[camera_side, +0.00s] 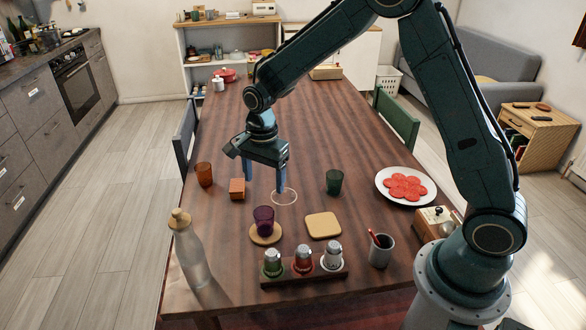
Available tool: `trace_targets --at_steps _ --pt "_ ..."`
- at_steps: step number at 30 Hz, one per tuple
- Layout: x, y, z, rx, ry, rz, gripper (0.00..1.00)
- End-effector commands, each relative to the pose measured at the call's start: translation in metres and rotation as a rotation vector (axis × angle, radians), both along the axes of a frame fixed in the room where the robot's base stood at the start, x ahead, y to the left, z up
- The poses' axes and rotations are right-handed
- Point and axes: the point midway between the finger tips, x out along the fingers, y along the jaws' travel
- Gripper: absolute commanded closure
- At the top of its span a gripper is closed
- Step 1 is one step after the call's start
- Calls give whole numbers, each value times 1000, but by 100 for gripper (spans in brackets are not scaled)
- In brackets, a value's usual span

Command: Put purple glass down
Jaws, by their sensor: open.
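The purple glass (264,220) stands upright on a round wooden coaster (257,238) near the front middle of the table. My gripper (264,187) is open and empty above the table, behind the purple glass and apart from it. Its two blue fingers point down. A thin white ring (285,197) is marked on the table by the right finger. A square wooden coaster (323,226) lies empty to the right of the glass.
A bottle (192,252) stands front left. A rack (306,275) with several shakers is in front. An orange glass (204,174), an orange block (237,188), a green glass (334,181), a plate (382,182) and a grey cup (381,251) stand around. The table's far middle is clear.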

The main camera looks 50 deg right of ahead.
Motion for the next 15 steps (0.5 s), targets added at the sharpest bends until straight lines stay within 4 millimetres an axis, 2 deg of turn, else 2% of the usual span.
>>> trace_targets --at_steps 5,15 --pt "-17 -3 41 -4 -50 129 30" --pt "-70 -10 115 -39 -151 439 30"
